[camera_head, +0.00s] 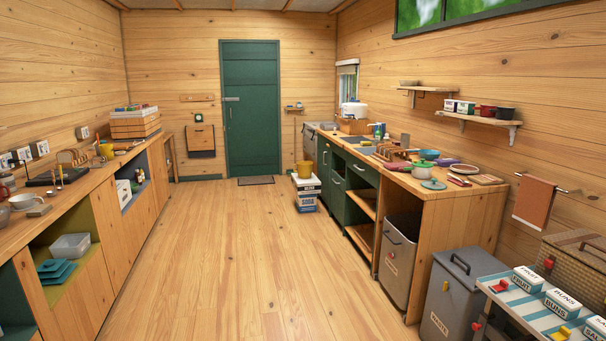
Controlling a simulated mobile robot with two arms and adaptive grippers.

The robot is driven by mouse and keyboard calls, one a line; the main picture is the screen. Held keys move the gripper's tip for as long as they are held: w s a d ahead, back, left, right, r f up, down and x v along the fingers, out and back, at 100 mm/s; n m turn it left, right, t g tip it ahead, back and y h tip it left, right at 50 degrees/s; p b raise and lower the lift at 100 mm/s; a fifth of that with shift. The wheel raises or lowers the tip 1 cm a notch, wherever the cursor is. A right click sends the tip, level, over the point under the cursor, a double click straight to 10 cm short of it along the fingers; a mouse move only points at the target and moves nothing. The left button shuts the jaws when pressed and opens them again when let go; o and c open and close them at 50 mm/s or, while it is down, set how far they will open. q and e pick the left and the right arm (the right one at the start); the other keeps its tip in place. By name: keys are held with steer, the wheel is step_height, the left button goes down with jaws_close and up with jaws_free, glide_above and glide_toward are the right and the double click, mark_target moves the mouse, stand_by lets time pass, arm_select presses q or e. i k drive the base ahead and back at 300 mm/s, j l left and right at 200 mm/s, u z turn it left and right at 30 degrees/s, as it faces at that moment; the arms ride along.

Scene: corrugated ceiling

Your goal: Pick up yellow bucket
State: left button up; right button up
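A small yellow bucket (304,169) stands upright at the far end of the room, left of the right-hand counter. It sits on top of a white and dark box or stack (306,187) on the floor. It looks small at this distance, so its handle and inside cannot be made out. Another yellow container (106,151) stands on the left counter. Neither of my grippers shows in this view.
The wooden floor (215,260) between the counters is clear. The left counter (80,190) and right counter (455,205) bound it. Grey bins (455,295) and a striped cart (530,305) stand at the near right. A dark mat (256,181) lies before the green door (251,110).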

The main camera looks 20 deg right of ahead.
mark_target(304, 168)
steer(key=i+l+z, duration=0.15)
steer(key=i, duration=0.2)
steer(key=i+l+z, duration=0.2)
steer(key=i+z, duration=0.5)
steer(key=i, duration=4.5)
